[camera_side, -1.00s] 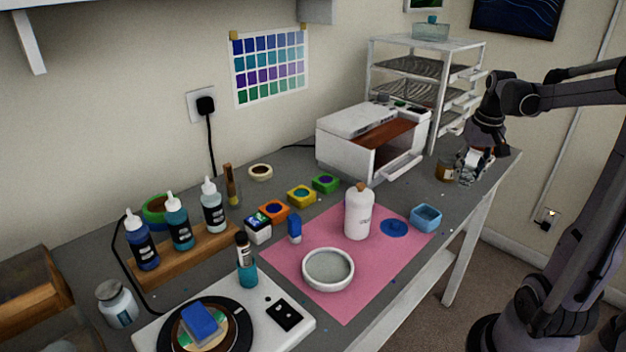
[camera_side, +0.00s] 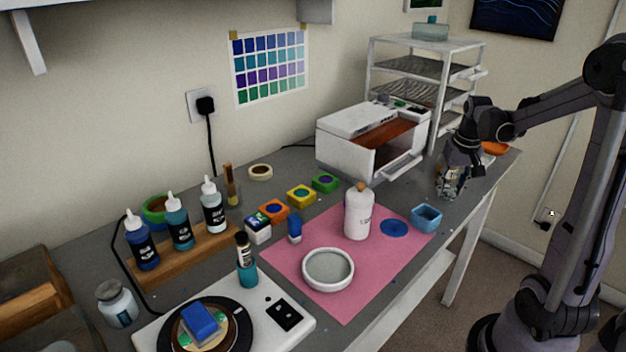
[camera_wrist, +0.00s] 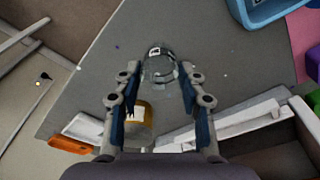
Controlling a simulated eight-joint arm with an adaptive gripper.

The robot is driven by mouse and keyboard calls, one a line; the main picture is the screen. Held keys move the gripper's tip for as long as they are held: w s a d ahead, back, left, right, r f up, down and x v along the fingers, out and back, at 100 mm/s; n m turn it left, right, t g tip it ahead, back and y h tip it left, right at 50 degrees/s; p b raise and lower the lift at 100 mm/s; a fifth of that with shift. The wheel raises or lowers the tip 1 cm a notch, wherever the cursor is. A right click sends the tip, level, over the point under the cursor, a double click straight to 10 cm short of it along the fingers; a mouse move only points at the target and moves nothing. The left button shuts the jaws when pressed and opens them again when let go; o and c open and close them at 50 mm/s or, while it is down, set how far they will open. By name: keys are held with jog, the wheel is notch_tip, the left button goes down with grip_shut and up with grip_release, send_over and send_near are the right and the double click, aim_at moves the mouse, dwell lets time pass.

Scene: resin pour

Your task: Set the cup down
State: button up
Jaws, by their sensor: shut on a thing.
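A clear, see-through cup (camera_wrist: 160,62) is between the two fingers of my gripper (camera_wrist: 159,85) in the wrist view. The gripper is shut on it, and the grey table shows through it. In the side view my gripper (camera_side: 451,183) points down at the right end of the table, to the right of the blue square tray (camera_side: 426,217). The cup is hard to make out there against the fingers. I cannot tell whether its base touches the table.
An amber jar with a pale label (camera_wrist: 140,112) stands close by the left finger in the wrist view. An orange item (camera_side: 495,148) lies behind the gripper. The white open-fronted machine (camera_side: 345,150) is to the left. Bare table (camera_wrist: 225,50) lies beside the cup.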

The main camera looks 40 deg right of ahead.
aim_at(452, 191)
jog(key=shift+f, duration=0.1)
jog(key=o, duration=0.8)
jog(key=shift+o, duration=0.2)
notch_tip(452, 191, up, 12)
jog(key=s+a, duration=0.1)
jog(key=a+f+n+t, duration=0.2)
jog(key=a+n, duration=0.1)
jog(key=a, duration=0.7)
jog(key=w+a+f+n+t, duration=0.1)
jog(key=a+f+n+t, duration=0.1)
jog(key=a, duration=0.8)
jog(key=w+a+f+n+t+y, duration=0.1)
jog(key=a+n, duration=0.3)
jog(key=a, duration=0.6)
jog(key=shift+w+f+t, duration=0.15)
jog(key=shift+f+t, duration=0.35)
jog(key=shift+f, duration=0.2)
